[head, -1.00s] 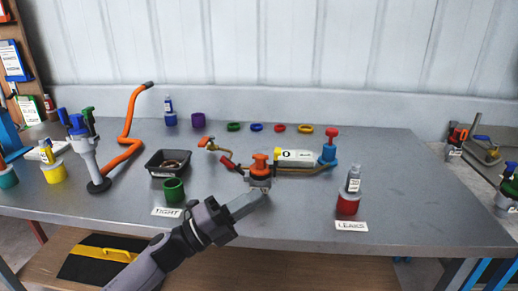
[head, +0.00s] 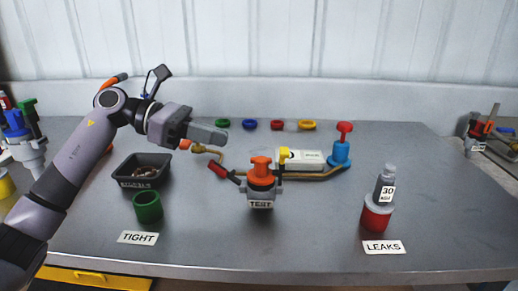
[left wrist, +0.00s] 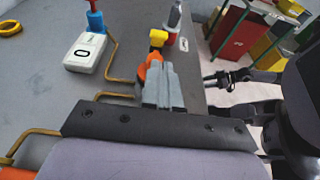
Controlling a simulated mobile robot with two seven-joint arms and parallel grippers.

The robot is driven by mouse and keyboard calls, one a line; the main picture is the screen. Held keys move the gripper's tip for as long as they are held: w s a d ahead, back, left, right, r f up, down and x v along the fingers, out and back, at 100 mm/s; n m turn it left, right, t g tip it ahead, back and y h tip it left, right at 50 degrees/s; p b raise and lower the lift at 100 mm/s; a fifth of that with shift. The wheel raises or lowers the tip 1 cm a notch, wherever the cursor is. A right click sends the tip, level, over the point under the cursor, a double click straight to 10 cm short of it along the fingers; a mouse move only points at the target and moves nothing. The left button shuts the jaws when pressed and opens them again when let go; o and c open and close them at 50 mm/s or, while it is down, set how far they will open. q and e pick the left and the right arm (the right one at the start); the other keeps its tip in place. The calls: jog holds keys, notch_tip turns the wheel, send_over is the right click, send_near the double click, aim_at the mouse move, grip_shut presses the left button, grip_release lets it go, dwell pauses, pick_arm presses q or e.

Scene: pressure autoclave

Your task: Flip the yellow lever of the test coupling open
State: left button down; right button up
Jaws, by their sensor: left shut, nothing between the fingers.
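The test coupling (head: 261,190) stands upright near the middle of the bench, a grey body with a TEST label and an orange top (head: 261,168). A yellow lever (head: 284,155) rises just right of its top; it also shows in the left wrist view (left wrist: 158,38). My left gripper (head: 226,137) is shut and empty, above and left of the coupling, pointing right. In the left wrist view its fingers (left wrist: 164,75) hide part of the orange top and the coupling body. My right gripper is not in the head view.
A brown hose with a red-handled valve (head: 217,168) lies left of the coupling. A white box (head: 307,159) and a blue pump with red knob (head: 340,150) are behind right. A green cup (head: 147,206), black tray (head: 122,180) and red cup (head: 376,215) flank it. The front middle is clear.

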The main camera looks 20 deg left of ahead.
aim_at(262, 159)
pick_arm(q)
jog(key=shift+w+a, duration=0.1)
jog(key=shift+a, duration=0.15)
jog(key=shift+r, duration=0.1)
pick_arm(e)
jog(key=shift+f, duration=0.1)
pick_arm(q)
jog(key=shift+w+d, duration=0.1)
jog(key=shift+d, duration=0.5)
jog(key=x, duration=0.6)
jog(key=p+x, duration=0.1)
jog(key=x, duration=0.2)
jog(key=shift+a+f, duration=0.1)
jog(key=shift+f, duration=0.2)
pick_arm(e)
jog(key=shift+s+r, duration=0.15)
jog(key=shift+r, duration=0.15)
pick_arm(q)
jog(key=shift+r, duration=0.1)
